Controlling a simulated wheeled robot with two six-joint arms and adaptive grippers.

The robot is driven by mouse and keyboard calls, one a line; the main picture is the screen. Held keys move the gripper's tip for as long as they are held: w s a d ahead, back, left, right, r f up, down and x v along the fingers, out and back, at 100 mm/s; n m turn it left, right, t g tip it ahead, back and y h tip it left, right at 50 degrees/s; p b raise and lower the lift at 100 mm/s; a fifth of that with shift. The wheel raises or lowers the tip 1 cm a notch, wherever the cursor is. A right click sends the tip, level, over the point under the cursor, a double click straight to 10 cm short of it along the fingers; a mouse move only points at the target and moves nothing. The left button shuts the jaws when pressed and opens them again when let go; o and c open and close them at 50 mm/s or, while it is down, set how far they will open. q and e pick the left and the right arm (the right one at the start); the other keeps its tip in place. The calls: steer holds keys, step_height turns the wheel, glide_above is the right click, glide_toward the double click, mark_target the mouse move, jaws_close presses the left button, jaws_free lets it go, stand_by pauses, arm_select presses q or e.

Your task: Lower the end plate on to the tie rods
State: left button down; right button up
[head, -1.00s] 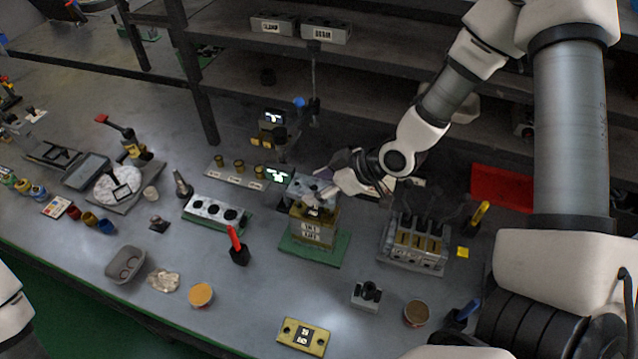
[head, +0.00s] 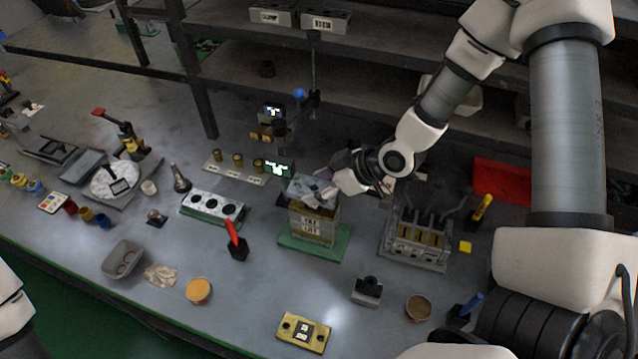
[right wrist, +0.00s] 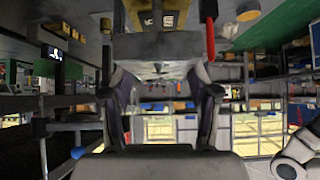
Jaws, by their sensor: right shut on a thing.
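The grey end plate (head: 308,186) is over the brass-coloured valve stack (head: 314,228), which stands on a green base (head: 290,239). My right gripper (head: 335,190) is shut on the end plate from the right side. In the right wrist view the plate (right wrist: 155,46) shows between the fingers (right wrist: 160,98), with the yellow stack (right wrist: 158,15) beyond it. I cannot tell whether the plate touches the stack. I cannot make out the tie rods under it. My left gripper is out of view.
A grey block with dark holes (head: 214,206) and a red-handled tool (head: 236,241) stand left of the stack. A slotted rack (head: 417,246) stands to its right. A yellow two-hole plate (head: 303,333) lies in front. Shelves (head: 400,95) rise behind.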

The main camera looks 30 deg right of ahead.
mark_target(319, 189)
steer(key=shift+f+b, duration=1.25)
steer(key=shift+f, duration=0.45)
steer(key=o, duration=1.5)
steer(key=shift+c, duration=0.2)
step_height(319, 189, up, 10)
steer(key=shift+r, duration=0.1)
